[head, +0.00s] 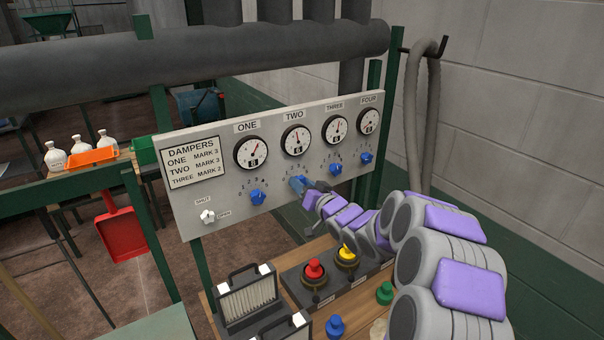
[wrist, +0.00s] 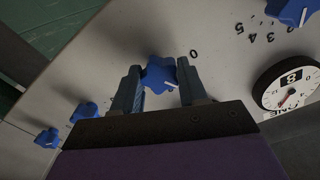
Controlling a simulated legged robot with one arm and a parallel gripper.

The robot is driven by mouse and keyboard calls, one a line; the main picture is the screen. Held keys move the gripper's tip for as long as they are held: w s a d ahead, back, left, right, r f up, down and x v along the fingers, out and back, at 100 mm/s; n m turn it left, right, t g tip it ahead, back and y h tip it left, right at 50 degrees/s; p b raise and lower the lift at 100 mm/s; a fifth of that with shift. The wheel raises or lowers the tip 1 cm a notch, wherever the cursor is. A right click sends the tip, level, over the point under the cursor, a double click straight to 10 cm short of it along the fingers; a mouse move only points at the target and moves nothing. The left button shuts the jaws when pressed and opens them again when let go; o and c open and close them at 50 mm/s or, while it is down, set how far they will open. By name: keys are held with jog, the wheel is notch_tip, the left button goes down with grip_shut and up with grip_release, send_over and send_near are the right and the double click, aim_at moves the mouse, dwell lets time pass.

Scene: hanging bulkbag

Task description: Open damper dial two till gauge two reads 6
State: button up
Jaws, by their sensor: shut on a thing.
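Damper dial two (head: 297,183) is a blue star-shaped knob on the grey panel, under gauge two (head: 296,140). My gripper (head: 307,190) is shut on this knob in the head view. In the wrist view my two fingers (wrist: 159,68) stand on either side of the blue knob (wrist: 160,80), which has a white pointer line. Gauge two is a white round dial with a black rim; its needle points up and slightly left. Its small number is too small to read.
Blue dials one (head: 257,197), three (head: 336,169) and four (head: 366,158) flank it.

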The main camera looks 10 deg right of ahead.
jog(key=shift+r+m+p, duration=0.15)
jog(key=shift+m+p, duration=1.05)
jog(key=shift+p, duration=0.9)
jog(key=shift+f+m+p, duration=0.2)
jog(key=shift+m+p, duration=0.2)
jog(key=shift+p, duration=0.1)
jog(key=o, duration=1.1)
jog(key=shift+d, duration=0.15)
jog(key=shift+c, duration=0.2)
jog(key=shift+s, duration=0.1)
jog(key=b+v, duration=0.1)
jog(key=v, duration=1.6)
jog(key=shift+d+f, duration=0.1)
